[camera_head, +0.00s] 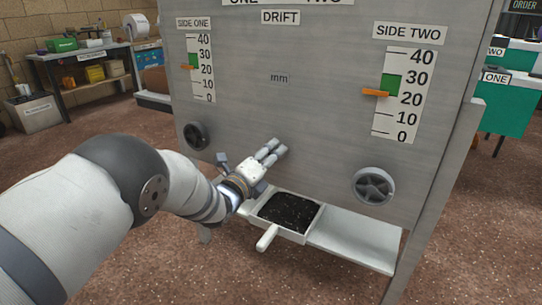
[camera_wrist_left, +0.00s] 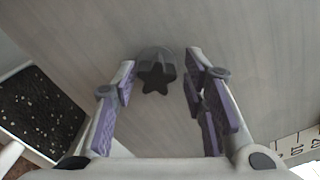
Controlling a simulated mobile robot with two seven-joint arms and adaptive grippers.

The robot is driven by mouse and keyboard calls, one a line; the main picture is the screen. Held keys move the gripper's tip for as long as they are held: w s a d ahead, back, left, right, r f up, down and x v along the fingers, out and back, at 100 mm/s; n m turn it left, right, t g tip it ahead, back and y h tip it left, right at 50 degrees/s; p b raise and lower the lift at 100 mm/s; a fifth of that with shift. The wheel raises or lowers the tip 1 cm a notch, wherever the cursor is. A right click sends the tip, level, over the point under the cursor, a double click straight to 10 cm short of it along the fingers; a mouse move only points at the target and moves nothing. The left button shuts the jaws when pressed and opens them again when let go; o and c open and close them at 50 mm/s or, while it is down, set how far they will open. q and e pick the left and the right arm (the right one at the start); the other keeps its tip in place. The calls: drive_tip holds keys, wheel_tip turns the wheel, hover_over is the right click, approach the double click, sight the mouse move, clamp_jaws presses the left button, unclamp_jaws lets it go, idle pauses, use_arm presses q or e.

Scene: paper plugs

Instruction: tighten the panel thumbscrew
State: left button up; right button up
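The panel thumbscrew, a dark star-shaped knob (camera_wrist_left: 155,76), stands on the grey metal panel in the left wrist view. My left gripper (camera_head: 275,150) reaches the lower middle of the panel (camera_head: 290,110) in the head view, where it hides the thumbscrew. In the wrist view its two fingers with purple pads (camera_wrist_left: 160,75) are spread on either side of the thumbscrew. The left finger looks close to the knob, and a gap shows at the right finger. Whether either finger touches it I cannot tell. My right gripper is not in view.
A white tray of dark granules (camera_head: 264,238) sits on a shelf (camera_head: 355,243) below my gripper. A black knob (camera_head: 196,136) and a grey handwheel (camera_head: 373,186) flank it on the panel. Two gauges (camera_head: 201,70) (camera_head: 405,94) show orange pointers near 20. A workbench (camera_head: 75,54) stands behind left.

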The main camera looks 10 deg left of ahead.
use_arm(q)
drive_tip(key=shift+f, duration=0.15)
idle(0.3)
drive_tip(key=p+v, duration=0.3)
drive_tip(key=v, duration=0.1)
drive_tip(key=shift+p, duration=0.4)
drive_tip(key=n, duration=1.2)
drive_tip(key=shift+p, duration=0.3)
drive_tip(key=shift+d, duration=0.1)
